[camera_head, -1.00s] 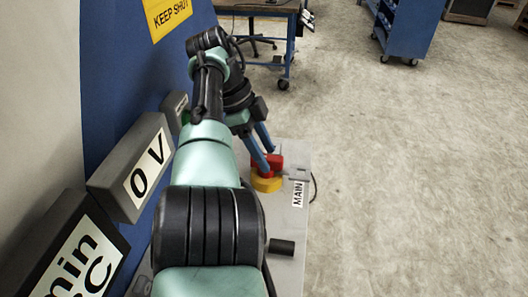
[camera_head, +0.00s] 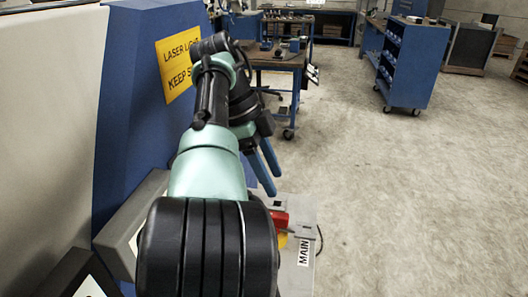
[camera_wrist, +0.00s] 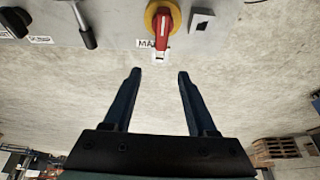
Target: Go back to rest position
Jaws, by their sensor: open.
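My gripper (camera_head: 268,167) is open and empty. Its two blue fingers point down in the head view, above and apart from the grey panel box labelled MAIN (camera_head: 302,212). In the wrist view the fingers (camera_wrist: 157,78) stand apart with bare floor between them. A red rotary handle on a yellow base (camera_wrist: 162,25) sits on the box just beyond the fingertips, not held. In the head view the red handle (camera_head: 281,219) is partly hidden behind my arm.
A blue machine wall with a yellow warning sign (camera_head: 178,66) stands close on the left. A workbench (camera_head: 270,59) and a blue cart (camera_head: 412,62) stand further back. The concrete floor (camera_head: 400,200) on the right is clear. A black lever (camera_wrist: 86,28) also sticks out from the box.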

